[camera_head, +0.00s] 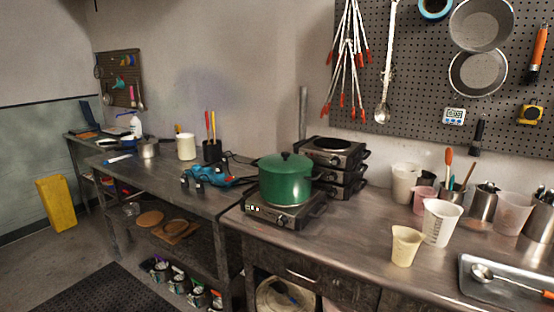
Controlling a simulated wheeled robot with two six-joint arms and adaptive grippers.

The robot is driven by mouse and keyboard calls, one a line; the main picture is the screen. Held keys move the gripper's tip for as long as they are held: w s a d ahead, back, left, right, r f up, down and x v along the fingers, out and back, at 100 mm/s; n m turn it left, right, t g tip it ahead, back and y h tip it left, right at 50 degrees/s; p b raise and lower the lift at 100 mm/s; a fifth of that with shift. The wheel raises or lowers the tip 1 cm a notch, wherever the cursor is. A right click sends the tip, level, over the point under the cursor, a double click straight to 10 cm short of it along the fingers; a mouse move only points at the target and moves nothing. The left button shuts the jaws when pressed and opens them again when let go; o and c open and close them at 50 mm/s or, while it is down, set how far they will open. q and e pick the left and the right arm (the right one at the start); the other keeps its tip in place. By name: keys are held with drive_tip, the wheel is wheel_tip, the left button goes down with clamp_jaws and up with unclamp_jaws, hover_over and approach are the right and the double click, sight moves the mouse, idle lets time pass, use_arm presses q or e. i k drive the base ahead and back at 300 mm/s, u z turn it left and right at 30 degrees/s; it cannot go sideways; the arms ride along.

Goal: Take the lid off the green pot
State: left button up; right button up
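The green pot (285,187) stands upright on a small black-and-steel hot plate (284,213) at the left end of the near steel table. Its green lid (272,162) sits on top, with a black knob (285,155) in the middle. A dark side handle shows at the pot's right. Neither of my grippers is in view.
Stacked hot plates (333,166) stand close behind the pot on the right. Beakers, including a white one (441,222) and a cream one (405,246), stand farther right. A steel tray (505,280) lies front right. The tabletop between pot and beakers is clear.

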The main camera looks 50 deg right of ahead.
sight(285, 162)
drive_tip(key=z, duration=0.65)
drive_tip(key=i, duration=1.15)
drive_tip(key=z, duration=0.85)
